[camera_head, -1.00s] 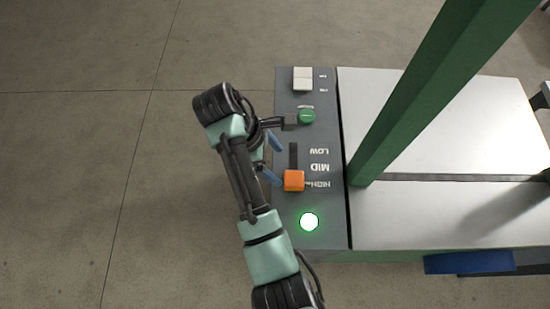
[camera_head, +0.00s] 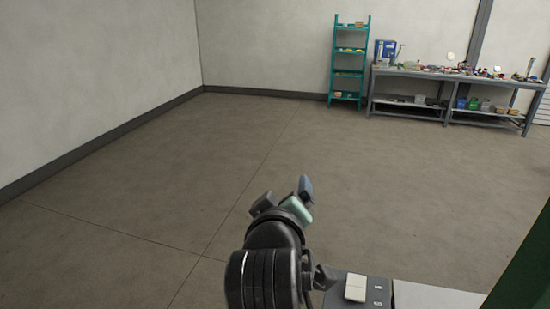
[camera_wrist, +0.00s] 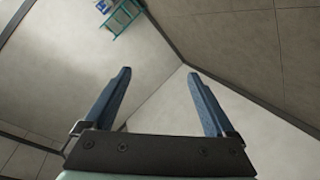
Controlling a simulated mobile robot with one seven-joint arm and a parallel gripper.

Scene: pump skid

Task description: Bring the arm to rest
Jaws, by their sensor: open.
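My gripper (camera_wrist: 158,88) is open and empty in the wrist view, its two blue fingers spread apart with the room's wall and floor behind them. In the head view my gripper (camera_head: 287,195) is raised at the lower middle, above the floor and beside the panel end; its fingers are partly hidden by my wrist. The grey control panel (camera_head: 376,300) shows only its far end at the bottom edge, with a white rocker switch (camera_head: 355,288) on it. The rest of the panel is out of view.
A green post (camera_head: 525,265) stands at the lower right, beside the pale skid top (camera_head: 435,296). A teal shelf (camera_head: 349,60) and a cluttered workbench (camera_head: 450,78) stand far off by the wall. The floor (camera_head: 130,210) at left is clear.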

